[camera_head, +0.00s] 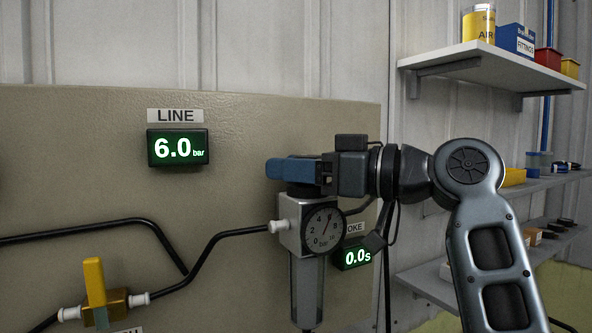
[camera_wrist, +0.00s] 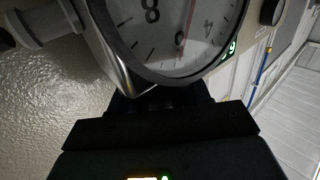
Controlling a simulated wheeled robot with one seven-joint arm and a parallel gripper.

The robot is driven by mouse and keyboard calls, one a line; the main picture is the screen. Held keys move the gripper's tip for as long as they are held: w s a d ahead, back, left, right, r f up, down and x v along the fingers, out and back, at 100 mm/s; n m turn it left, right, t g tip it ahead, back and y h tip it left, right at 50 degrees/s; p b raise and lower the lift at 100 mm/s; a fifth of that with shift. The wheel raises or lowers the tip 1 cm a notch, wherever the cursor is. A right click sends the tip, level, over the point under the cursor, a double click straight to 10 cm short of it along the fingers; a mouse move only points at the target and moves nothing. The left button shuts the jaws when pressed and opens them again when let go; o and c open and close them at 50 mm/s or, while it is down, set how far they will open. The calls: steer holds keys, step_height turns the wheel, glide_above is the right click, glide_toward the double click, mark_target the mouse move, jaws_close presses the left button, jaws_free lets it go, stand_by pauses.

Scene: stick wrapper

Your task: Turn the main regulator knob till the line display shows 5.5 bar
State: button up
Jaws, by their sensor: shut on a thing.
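The line display (camera_head: 178,148) on the panel reads 6.0 bar in green-white digits. The main regulator (camera_head: 305,265) hangs below my gripper, with a round gauge (camera_head: 324,228) on its front. The gauge's needle points up and slightly right; the gauge also shows upside down in the wrist view (camera_wrist: 175,30). My gripper (camera_head: 294,171), with blue fingers, comes in from the right and is shut on the regulator's knob at the top. The knob (camera_head: 302,189) is mostly hidden by the fingers; only a dark edge shows beneath them.
A second display (camera_head: 356,257) at the lower right of the regulator reads 0.0 s. A yellow-handled valve (camera_head: 95,285) sits on the black hoses at lower left. Shelves (camera_head: 490,68) with a can and boxes are on the right wall. The panel around the line display is clear.

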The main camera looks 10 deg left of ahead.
steer(key=n+g+b, duration=0.1)
steer(key=g, duration=0.1)
steer(key=n+g+y+b, duration=0.1)
steer(key=n+g, duration=0.1)
steer(key=shift+s+f+g+b, duration=0.15)
steer(key=shift+s+g+b, duration=0.05)
steer(key=shift+g+b, duration=0.2)
steer(key=shift+s+n+g+b, duration=0.15)
steer(key=shift+n+g+b, duration=0.1)
steer(key=shift+n+g, duration=0.65)
steer(key=shift+s+n+g+b, duration=0.15)
steer(key=shift+n+g, duration=0.35)
steer(key=shift+g, duration=1)
steer(key=o, duration=1)
steer(key=shift+c, duration=0.2)
steer(key=shift+d, duration=0.15)
steer(key=b+v, duration=0.1)
steer(key=v, duration=0.6)
steer(key=shift+d+r, duration=0.2)
steer(key=shift+d, duration=0.1)
steer(key=shift+w+d, duration=0.1)
